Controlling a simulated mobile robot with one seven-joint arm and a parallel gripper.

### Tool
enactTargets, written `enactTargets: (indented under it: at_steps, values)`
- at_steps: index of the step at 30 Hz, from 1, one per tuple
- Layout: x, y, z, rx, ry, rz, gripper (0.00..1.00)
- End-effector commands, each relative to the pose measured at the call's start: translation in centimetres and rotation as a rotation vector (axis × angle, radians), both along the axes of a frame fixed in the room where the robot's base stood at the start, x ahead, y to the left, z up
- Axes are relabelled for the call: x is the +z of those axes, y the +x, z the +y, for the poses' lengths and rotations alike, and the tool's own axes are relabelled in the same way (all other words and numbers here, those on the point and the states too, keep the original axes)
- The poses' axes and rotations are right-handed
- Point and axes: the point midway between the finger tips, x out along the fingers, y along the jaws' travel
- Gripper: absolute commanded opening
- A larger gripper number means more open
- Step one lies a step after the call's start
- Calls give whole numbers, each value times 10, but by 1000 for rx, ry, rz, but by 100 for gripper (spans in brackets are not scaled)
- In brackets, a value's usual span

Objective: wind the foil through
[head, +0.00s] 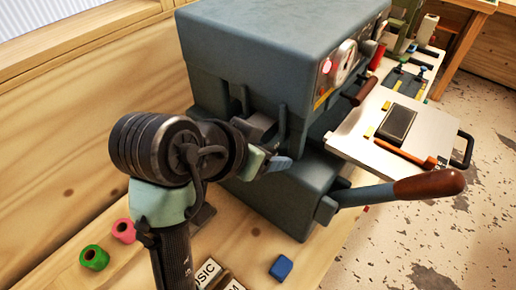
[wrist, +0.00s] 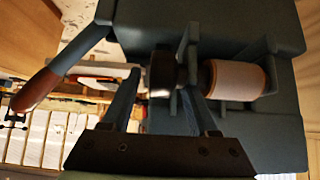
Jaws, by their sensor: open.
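The foil machine (head: 280,50) is a large blue-grey press on the wooden bench. In the wrist view, a pale roll with a copper-coloured rim (wrist: 235,80) is mounted on the machine's side (wrist: 285,130). Left of it is a dark round knob or disc (wrist: 162,72) beside a bracket. My gripper (wrist: 162,88) is open, its two blue fingers below and either side of the dark disc; I cannot tell whether they touch it. In the head view my gripper (head: 279,163) is at the machine's near side; the roll and disc are hidden there by my arm.
A lever with a brown handle (head: 430,186) sticks out right of the machine. A pale tray (head: 355,147) with a dark plate (head: 397,122) extends behind it. A green roll (head: 94,258), a pink roll (head: 123,231), a blue block (head: 281,267) and letter blocks (head: 208,273) lie on the bench.

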Motion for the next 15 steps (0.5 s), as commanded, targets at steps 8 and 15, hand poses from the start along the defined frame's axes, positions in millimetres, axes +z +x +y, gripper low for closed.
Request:
enactTargets:
  at_steps: [8,15]
  values:
    - [34,-25,20,4,3,-6,60]
    - [64,-48,37,6,3,-2,60]
